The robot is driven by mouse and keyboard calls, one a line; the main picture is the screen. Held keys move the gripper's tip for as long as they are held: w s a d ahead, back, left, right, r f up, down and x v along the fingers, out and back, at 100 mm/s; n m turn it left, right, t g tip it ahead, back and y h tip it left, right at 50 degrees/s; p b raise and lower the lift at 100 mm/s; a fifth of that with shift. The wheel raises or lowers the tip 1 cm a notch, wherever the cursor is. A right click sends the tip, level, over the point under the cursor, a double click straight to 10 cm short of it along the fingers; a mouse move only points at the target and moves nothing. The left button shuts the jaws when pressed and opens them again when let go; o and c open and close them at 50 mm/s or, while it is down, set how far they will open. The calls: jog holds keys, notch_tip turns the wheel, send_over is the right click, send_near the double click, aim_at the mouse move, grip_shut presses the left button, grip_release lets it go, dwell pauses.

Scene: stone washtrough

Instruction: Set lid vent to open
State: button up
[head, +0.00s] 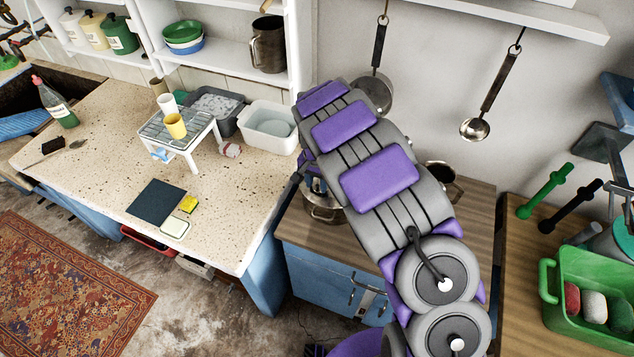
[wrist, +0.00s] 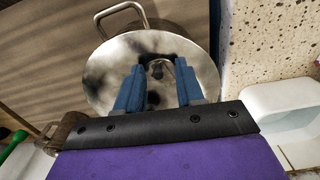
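A metal pot (head: 323,210) stands on the wooden counter, partly hidden by my arm in the head view. In the wrist view its round shiny lid (wrist: 105,75) lies below my gripper, with a loop handle (wrist: 121,14) at the far side. A small dark fitting (wrist: 157,70) shows near the lid's middle; I cannot tell its vent setting. My gripper (wrist: 160,76) has two blue fingers spread apart, one on each side of this fitting. The fingers look open, with a visible gap; contact with the lid is unclear. In the head view my gripper is mostly hidden behind my arm.
A speckled counter (head: 100,130) with a white basin (head: 268,128) and a wire rack (head: 182,128) lies left of the pot. Another pot (head: 442,180) stands behind my arm. Ladles (head: 475,128) hang on the wall. A green crate (head: 590,300) stands at right.

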jog(key=shift+c, duration=0.3)
jog(key=shift+d, duration=0.1)
grip_shut()
dwell(0.4)
jog(key=m, duration=0.1)
jog(key=m+p, duration=0.1)
jog(key=shift+a+m, duration=0.4)
jog(key=shift+w+a+m, duration=0.1)
jog(key=shift+a+m, duration=0.05)
jog(key=shift+m, duration=0.7)
jog(key=shift+w+a+m, duration=0.1)
jog(key=shift+a+m, duration=0.05)
jog(key=shift+m, duration=0.7)
